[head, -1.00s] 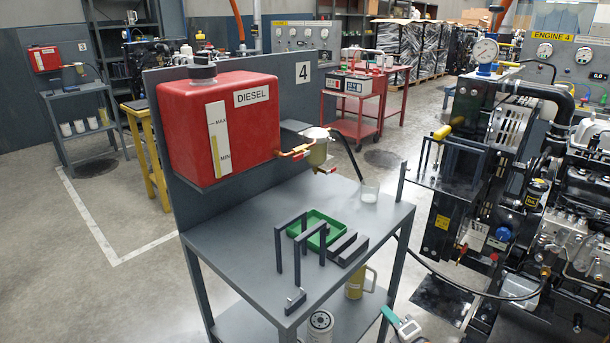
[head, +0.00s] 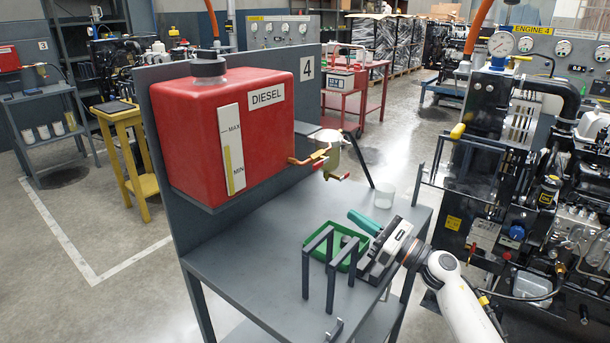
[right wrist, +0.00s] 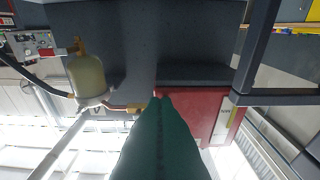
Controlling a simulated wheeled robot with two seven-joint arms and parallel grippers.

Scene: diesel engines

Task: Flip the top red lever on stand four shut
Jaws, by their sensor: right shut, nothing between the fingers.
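The top red lever (head: 318,155) sits on a brass valve between the red diesel tank (head: 240,120) and the filter bowl (head: 328,150) on stand four. Its handle lies roughly along the pipe, toward the bowl. A second red lever (head: 341,177) is below the bowl. My right gripper (head: 351,214) is over the stand's shelf, below and right of the levers, apart from both. In the right wrist view its teal fingers (right wrist: 163,98) are together and empty. That view also shows the bowl (right wrist: 86,80), the tank (right wrist: 195,108) and the lower lever (right wrist: 78,46). My left gripper is not visible.
A green tray (head: 313,243) and dark upright frames (head: 318,265) stand on the shelf (head: 240,270) near my right gripper. The engine (head: 490,180) is to the right.

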